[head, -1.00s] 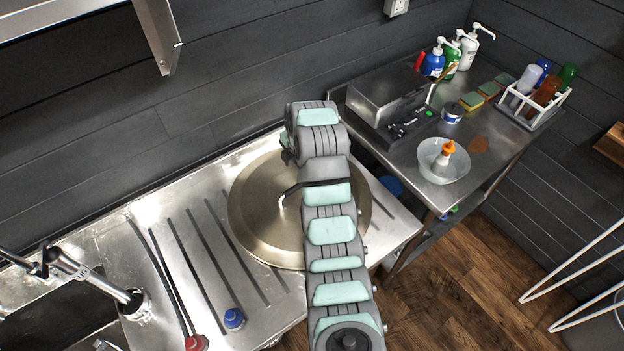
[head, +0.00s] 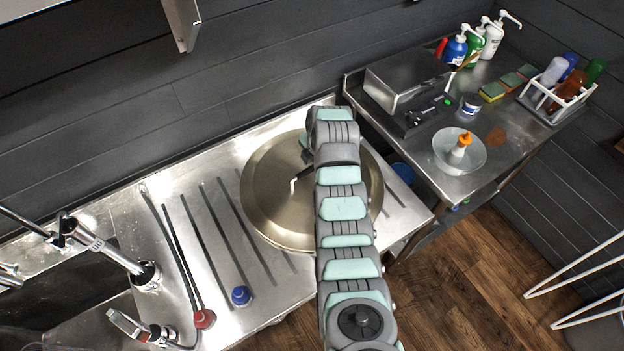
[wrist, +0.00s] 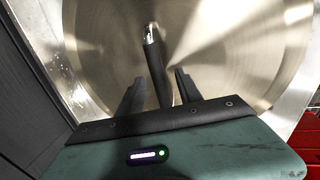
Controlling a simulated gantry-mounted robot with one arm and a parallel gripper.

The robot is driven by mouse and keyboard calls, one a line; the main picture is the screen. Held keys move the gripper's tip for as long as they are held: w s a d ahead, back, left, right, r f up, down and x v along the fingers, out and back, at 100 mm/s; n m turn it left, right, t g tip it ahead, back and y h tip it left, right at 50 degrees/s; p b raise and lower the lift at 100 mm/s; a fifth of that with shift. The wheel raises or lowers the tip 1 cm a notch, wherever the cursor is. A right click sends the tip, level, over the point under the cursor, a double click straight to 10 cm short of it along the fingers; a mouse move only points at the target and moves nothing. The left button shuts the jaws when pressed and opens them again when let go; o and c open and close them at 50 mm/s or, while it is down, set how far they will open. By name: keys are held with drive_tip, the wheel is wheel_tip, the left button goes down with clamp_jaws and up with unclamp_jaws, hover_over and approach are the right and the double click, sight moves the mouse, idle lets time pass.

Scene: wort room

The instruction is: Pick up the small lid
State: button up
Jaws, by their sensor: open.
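A round, shiny metal lid (head: 268,205) lies on the steel drainboard in the head view, partly hidden by my arm. Its short bar handle stands up near the middle (head: 294,184). The lid also fills most of the wrist view (wrist: 225,45). My gripper (wrist: 160,76) is over the lid, with its two dark fingers apart. The handle (wrist: 155,62) shows between the fingers in the wrist view. I cannot tell whether either finger touches it. In the head view my gripper is mostly hidden behind my arm.
Blue (head: 241,296) and red (head: 203,318) fittings lie on the grooved drainboard (head: 190,255), left of the lid. A faucet (head: 110,255) stands farther left. A right-hand counter holds a bowl (head: 473,164), sponges, pump bottles and a bottle rack (head: 550,104). A dark wall runs behind.

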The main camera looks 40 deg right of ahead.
drive_tip(key=shift+w+f, duration=0.15)
drive_tip(key=shift+f, duration=0.55)
drive_tip(key=shift+f+b, duration=0.3)
drive_tip(key=shift+b, duration=0.1)
drive_tip(key=shift+c, duration=0.5)
clamp_jaws()
idle(0.4)
